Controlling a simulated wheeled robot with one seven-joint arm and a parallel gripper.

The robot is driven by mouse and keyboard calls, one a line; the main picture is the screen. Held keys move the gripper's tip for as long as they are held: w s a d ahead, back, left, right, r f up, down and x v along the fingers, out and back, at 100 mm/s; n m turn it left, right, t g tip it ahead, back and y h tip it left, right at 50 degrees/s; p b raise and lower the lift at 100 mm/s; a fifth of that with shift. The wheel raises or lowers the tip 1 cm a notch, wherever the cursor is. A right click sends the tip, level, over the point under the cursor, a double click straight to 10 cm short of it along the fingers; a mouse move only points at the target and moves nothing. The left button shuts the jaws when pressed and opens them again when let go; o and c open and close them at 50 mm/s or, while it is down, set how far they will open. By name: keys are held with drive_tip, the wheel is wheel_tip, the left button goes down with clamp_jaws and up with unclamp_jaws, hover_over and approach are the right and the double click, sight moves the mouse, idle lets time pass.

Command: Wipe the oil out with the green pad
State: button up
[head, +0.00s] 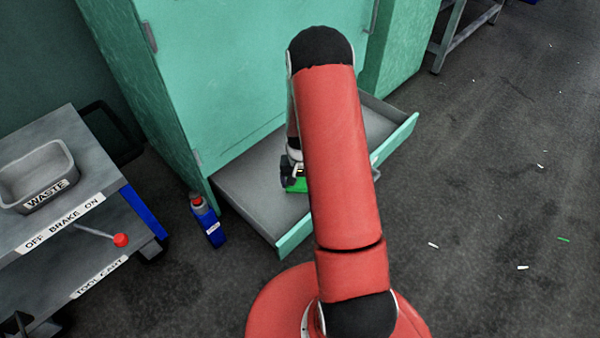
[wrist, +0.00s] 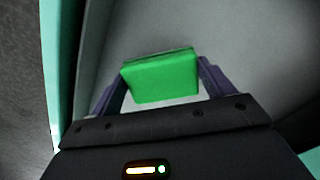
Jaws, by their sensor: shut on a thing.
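My gripper (wrist: 160,85) is shut on the green pad (wrist: 163,78), which sits between its two fingers in the wrist view. In the head view the pad (head: 297,186) shows as a small green patch under my gripper, partly hidden by my red arm. The pad is over the grey floor of the open drawer (head: 250,195) at the bottom of the green cabinet. I cannot tell whether the pad touches the drawer floor. No oil can be made out; my arm hides the middle of the drawer.
A blue bottle (head: 207,222) with a red cap stands on the floor just left of the drawer. A tool cart (head: 120,195) with a grey waste bin (head: 36,176) is at the left. The green cabinet (head: 230,70) rises behind the drawer. Open floor with small scraps lies right.

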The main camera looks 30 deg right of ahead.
sight(300, 184)
drive_tip(key=shift+r+p, duration=0.85)
drive_tip(key=shift+r, duration=0.95)
